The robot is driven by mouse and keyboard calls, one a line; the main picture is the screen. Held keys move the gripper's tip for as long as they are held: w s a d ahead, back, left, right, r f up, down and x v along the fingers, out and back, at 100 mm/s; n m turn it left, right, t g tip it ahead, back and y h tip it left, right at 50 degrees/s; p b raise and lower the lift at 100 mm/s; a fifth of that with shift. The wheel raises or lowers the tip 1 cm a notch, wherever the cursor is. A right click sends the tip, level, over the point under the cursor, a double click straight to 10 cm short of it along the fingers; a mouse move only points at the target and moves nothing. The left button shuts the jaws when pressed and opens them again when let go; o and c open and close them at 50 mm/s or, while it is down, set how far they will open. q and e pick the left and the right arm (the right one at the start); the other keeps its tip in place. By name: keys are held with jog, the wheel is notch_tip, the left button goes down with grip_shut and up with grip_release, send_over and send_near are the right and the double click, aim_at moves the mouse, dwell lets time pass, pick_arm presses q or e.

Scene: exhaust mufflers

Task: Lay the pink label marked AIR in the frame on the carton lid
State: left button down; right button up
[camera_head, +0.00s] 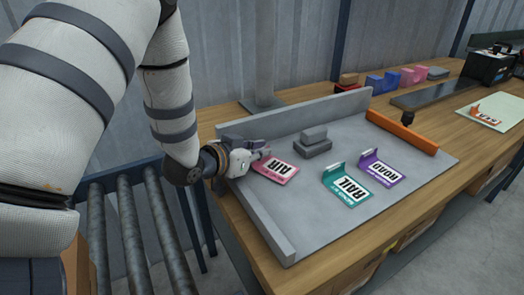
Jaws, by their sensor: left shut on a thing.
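The pink label marked AIR (276,172) is at the left part of a grey tray (300,222), its lettering upside down in the picture. My left gripper (261,154) comes in from the left and is shut on the label's far-left edge. The fingertips are small and partly hidden, and I cannot tell whether the label touches the tray floor. My right gripper is not in view. I cannot make out a carton lid with a frame for certain.
A teal RAIL label (345,188) and a purple ROAD label (381,169) lie right of the pink one. A grey block (313,143) stands behind. An orange bar (401,132) edges the tray. A pale board (502,112) with an orange-tabbed label lies far right. Rollers (130,230) are at left.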

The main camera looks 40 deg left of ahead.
pick_arm(q)
jog(key=c, duration=2.1)
grip_release()
jog(key=shift+w+f, duration=0.1)
jog(key=shift+f, duration=0.05)
jog(key=o, duration=0.4)
